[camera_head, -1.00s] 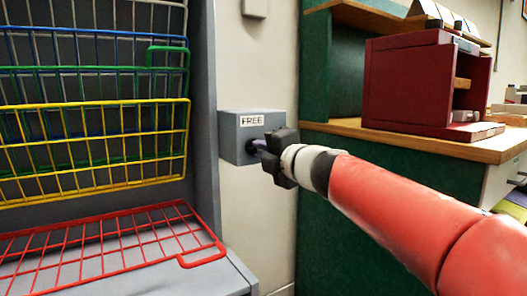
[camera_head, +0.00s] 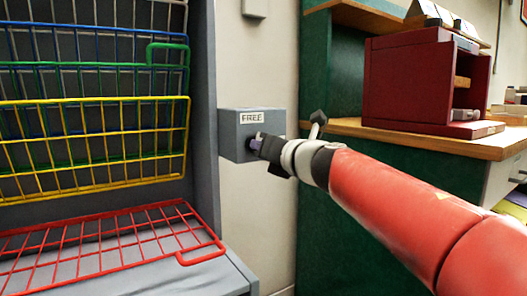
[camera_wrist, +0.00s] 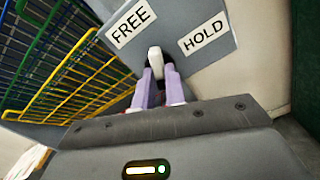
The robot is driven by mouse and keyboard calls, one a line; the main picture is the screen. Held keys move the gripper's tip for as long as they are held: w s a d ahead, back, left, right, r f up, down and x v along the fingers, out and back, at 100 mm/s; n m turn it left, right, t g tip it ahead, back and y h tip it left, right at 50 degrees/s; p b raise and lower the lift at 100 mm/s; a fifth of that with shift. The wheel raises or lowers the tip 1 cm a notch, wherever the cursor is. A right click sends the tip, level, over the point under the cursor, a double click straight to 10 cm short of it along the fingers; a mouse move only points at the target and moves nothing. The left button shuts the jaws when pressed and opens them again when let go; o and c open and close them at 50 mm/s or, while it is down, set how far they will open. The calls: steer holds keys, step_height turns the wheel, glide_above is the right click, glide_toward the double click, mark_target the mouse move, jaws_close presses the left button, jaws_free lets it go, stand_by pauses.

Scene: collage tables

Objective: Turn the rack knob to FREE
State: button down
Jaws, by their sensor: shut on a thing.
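The rack knob shows in the wrist view as a white handle (camera_wrist: 155,62) on a grey box (camera_wrist: 180,15). My gripper (camera_wrist: 160,88) has its two pale purple fingers shut on the handle, one on each side. A FREE label (camera_wrist: 130,24) lies up and left of the handle and a HOLD label (camera_wrist: 204,37) lies to its right. I cannot tell exactly which label the knob points to. In the head view the box (camera_head: 234,135) is on the wall with its FREE label (camera_head: 251,118) on top. My gripper (camera_head: 256,144) covers the knob there.
The rack, with a yellow wire shelf (camera_head: 95,150) and a lowered red one (camera_head: 110,240), stands left of the box. A green cabinet (camera_head: 345,200) with a wooden top and a dark red case (camera_head: 410,85) stands to the right, close to my arm.

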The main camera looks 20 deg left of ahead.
steer(key=shift+f+n+b, duration=0.1)
steer(key=shift+n+b, duration=0.4)
steer(key=shift+n, duration=1.7)
steer(key=c, duration=1.4)
jaws_free()
steer(key=shift+c, duration=0.2)
steer(key=shift+d, duration=0.1)
steer(key=v, duration=0.7)
steer(key=shift+s+d+b, duration=0.2)
steer(key=shift+d+b, duration=0.05)
steer(key=shift+b, duration=0.05)
